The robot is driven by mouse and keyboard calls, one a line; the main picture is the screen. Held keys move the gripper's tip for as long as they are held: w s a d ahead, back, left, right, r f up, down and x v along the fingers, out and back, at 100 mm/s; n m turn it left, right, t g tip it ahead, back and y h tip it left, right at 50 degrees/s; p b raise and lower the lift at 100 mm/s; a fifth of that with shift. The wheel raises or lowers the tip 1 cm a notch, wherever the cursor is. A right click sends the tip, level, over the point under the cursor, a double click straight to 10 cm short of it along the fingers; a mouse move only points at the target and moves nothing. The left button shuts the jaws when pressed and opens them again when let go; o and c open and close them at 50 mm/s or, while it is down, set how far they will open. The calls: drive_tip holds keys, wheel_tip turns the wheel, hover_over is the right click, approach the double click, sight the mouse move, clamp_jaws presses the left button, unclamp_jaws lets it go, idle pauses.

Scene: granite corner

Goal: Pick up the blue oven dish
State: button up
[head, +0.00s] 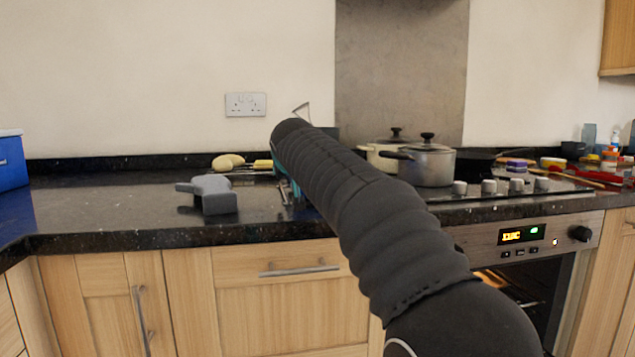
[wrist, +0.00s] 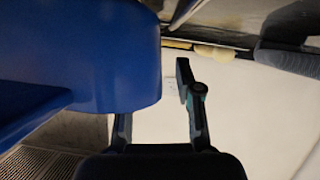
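A large, smooth blue thing, which I take to be the blue oven dish (wrist: 115,55), fills the left of the wrist view very close to the camera. My gripper (wrist: 157,95) is open, with its fingers spread. The blue rounded end reaches between the fingers and hides the tip of the left finger. A gap shows between this end and the right finger, so that finger is not touching it. In the head view my own arm covers the gripper and the dish, so contact on the left finger cannot be told.
A grey bracket-shaped object (head: 213,196) and pale yellow items (head: 228,162) lie on the dark counter (head: 110,205). A saucepan (head: 428,165) stands on the hob to the right. A blue box (head: 12,165) stands at the far left.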

drive_tip(key=shift+w+a+f, duration=0.15)
drive_tip(key=shift+w+f, duration=0.05)
drive_tip(key=shift+w, duration=0.45)
clamp_jaws()
drive_tip(key=shift+r, duration=0.15)
